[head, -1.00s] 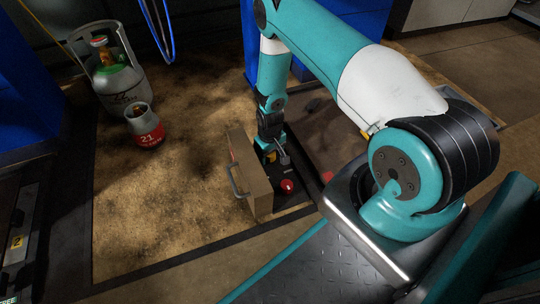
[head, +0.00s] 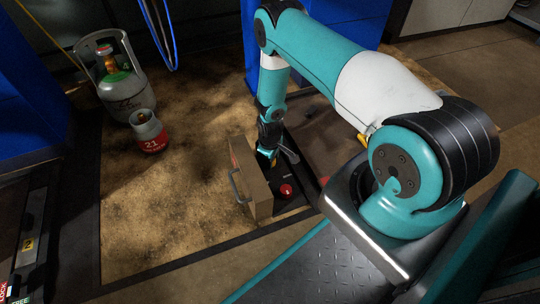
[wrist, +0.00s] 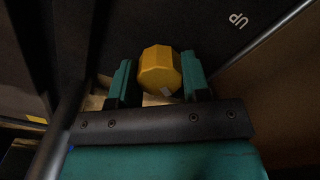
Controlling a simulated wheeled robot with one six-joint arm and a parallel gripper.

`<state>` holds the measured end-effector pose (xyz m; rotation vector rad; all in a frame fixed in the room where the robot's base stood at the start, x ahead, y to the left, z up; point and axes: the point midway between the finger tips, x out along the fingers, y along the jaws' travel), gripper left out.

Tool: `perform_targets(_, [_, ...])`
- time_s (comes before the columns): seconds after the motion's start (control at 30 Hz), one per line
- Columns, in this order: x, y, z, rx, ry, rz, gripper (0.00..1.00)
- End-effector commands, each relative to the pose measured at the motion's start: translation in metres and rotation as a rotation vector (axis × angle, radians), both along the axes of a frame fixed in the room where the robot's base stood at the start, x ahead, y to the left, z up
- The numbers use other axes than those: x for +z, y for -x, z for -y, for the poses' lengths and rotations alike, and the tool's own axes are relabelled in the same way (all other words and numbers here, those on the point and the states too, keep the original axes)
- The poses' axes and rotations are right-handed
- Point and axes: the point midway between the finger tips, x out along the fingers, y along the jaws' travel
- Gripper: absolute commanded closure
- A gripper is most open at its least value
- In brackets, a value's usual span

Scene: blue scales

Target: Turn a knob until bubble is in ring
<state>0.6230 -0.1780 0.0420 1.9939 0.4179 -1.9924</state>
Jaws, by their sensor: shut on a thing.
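A yellow faceted knob (wrist: 160,68) sits between the two teal fingers of my gripper (wrist: 160,80) in the wrist view. My gripper is shut on it, with one finger on each side. A small pale mark shows on the knob's lower edge. In the head view my gripper (head: 268,154) points down at a dark panel (head: 292,198) behind an upright brown board, and the knob is mostly hidden. No bubble or ring can be made out in either view.
The brown board (head: 258,190) with a metal handle stands left of the panel. A red button (head: 286,190) sits near the gripper. A grey gas cylinder (head: 122,88) and a small red-and-grey one (head: 149,132) stand at the far left. The brown floor between is clear.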

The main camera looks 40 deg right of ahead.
Motion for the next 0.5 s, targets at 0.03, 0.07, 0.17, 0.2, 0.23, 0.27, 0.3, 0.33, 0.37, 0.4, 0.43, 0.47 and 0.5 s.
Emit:
perform_targets(0.03, [0.0003, 0.0008, -0.0009, 0.007, -0.002, -0.003, 0.80])
perform_targets(0.07, [0.0001, 0.0008, -0.0008, 0.008, -0.002, -0.003, 0.81])
perform_targets(0.17, [-0.0003, 0.0008, -0.0009, 0.007, -0.002, -0.003, 0.81])
perform_targets(0.2, [-0.0002, 0.0008, -0.0009, 0.007, -0.002, -0.003, 0.80])
perform_targets(0.23, [-0.0002, 0.0008, -0.0009, 0.007, -0.002, -0.003, 0.80])
perform_targets(0.27, [-0.0002, 0.0008, -0.0009, 0.006, -0.003, -0.003, 0.80])
perform_targets(0.3, [-0.0002, 0.0009, -0.0010, 0.006, -0.003, -0.003, 0.50])
perform_targets(0.33, [-0.0002, 0.0008, -0.0009, 0.006, -0.002, -0.003, 0.43])
perform_targets(0.37, [-0.0002, 0.0008, -0.0009, 0.006, -0.002, -0.003, 0.36])
perform_targets(0.4, [-0.0002, 0.0007, -0.0008, 0.005, -0.002, -0.003, 0.31])
perform_targets(0.43, [-0.0002, 0.0007, -0.0008, 0.005, -0.002, -0.003, 0.31])
perform_targets(0.47, [-0.0002, 0.0006, -0.0007, 0.005, -0.002, -0.003, 0.31])
perform_targets(0.5, [-0.0002, 0.0005, -0.0007, 0.005, -0.001, -0.003, 0.31])
